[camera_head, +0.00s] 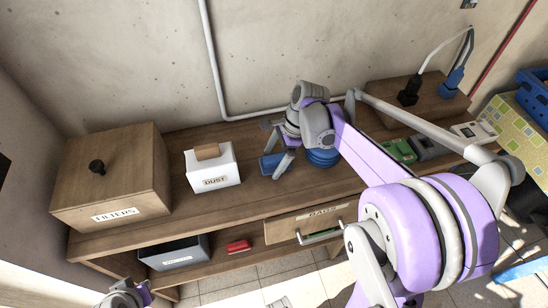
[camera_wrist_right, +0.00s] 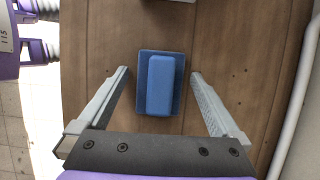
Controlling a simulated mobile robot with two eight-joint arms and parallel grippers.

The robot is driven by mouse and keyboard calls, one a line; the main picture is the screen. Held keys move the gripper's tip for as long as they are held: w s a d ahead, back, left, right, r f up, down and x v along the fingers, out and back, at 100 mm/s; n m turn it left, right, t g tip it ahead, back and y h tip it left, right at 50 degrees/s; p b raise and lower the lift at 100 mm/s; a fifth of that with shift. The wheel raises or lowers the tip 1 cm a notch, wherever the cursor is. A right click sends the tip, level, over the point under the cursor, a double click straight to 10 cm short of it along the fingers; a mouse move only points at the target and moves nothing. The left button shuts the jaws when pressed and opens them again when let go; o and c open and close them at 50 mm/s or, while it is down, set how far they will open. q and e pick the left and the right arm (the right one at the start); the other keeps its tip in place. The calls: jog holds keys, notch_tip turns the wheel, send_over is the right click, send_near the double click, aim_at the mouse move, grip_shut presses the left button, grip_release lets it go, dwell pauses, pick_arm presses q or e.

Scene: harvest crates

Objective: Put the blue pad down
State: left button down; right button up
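The blue pad (camera_wrist_right: 143,85) lies flat on the wooden worktop, with a lighter blue raised block along its middle. It also shows in the head view (camera_head: 268,163), partly behind a finger of my right gripper (camera_head: 276,145). In the right wrist view my right gripper (camera_wrist_right: 159,73) is open, its two fingers on either side of the pad with gaps between; neither finger visibly touches it. Part of my left gripper (camera_head: 125,295) shows at the bottom left edge of the head view, far from the pad; its fingers are not clear.
A white DUST box (camera_head: 213,172) and a wooden FILTERS box (camera_head: 110,180) stand to the left. A round blue thing (camera_head: 322,158) sits just right of the pad. Below are a BAGS drawer (camera_head: 290,232), a dark bin (camera_head: 175,255) and a red object (camera_head: 238,246).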

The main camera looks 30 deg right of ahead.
jog(key=shift+r, duration=0.3)
jog(key=v, duration=1.1)
jog(key=shift+d+r+p, duration=0.2)
jog(key=shift+r+p, duration=0.2)
jog(key=shift+p, duration=0.05)
jog(key=shift+f, duration=0.1)
